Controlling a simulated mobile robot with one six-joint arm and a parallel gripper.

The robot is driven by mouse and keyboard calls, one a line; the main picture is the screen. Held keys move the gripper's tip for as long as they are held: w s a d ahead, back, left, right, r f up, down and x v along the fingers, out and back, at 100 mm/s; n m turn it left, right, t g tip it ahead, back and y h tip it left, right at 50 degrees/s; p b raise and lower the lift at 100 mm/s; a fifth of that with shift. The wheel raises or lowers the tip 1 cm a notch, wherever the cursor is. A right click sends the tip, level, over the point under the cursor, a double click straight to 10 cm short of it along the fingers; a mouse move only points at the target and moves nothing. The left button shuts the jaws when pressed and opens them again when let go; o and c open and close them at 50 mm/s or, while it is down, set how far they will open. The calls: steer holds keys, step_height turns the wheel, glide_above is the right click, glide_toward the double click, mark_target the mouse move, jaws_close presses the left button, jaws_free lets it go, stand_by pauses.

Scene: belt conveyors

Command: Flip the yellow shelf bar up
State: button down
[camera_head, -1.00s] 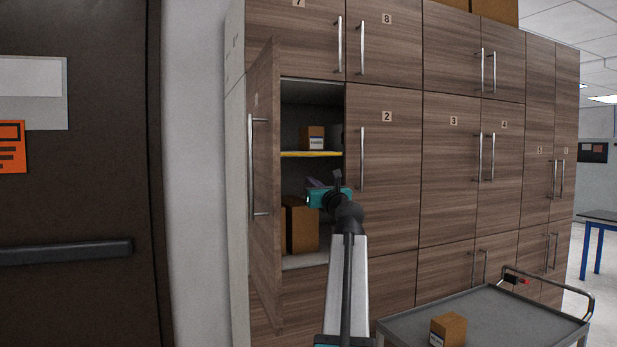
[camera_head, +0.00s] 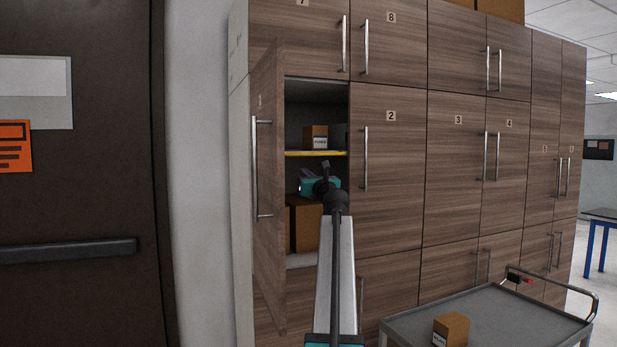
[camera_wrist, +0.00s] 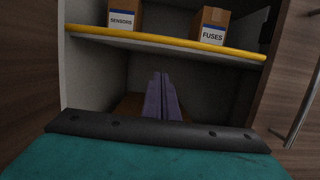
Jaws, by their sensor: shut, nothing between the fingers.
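The yellow shelf bar (camera_head: 316,153) runs along the front edge of the middle shelf inside the open cabinet. In the wrist view the bar (camera_wrist: 165,41) spans the upper part of the picture, lying level with the shelf board. My gripper (camera_wrist: 162,76) is shut and empty, its purple fingers together and pointing into the space beneath the shelf. In the head view my gripper (camera_head: 307,184) is at the cabinet opening below the bar, apart from it. The fingertips show only partly there.
Boxes labelled SENSORS (camera_wrist: 124,16) and FUSES (camera_wrist: 211,25) stand on the shelf behind the bar. Larger boxes (camera_head: 305,225) sit on the compartment floor. The open door (camera_head: 268,190) flanks the left side. A grey cart (camera_head: 490,315) with a box (camera_head: 451,329) stands at right.

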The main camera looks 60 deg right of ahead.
step_height(320, 180, up, 4)
steer(key=shift+f+p, duration=0.1)
steer(key=shift+p, duration=0.4)
steer(key=shift+s+a, duration=0.1)
steer(key=shift+a, duration=0.05)
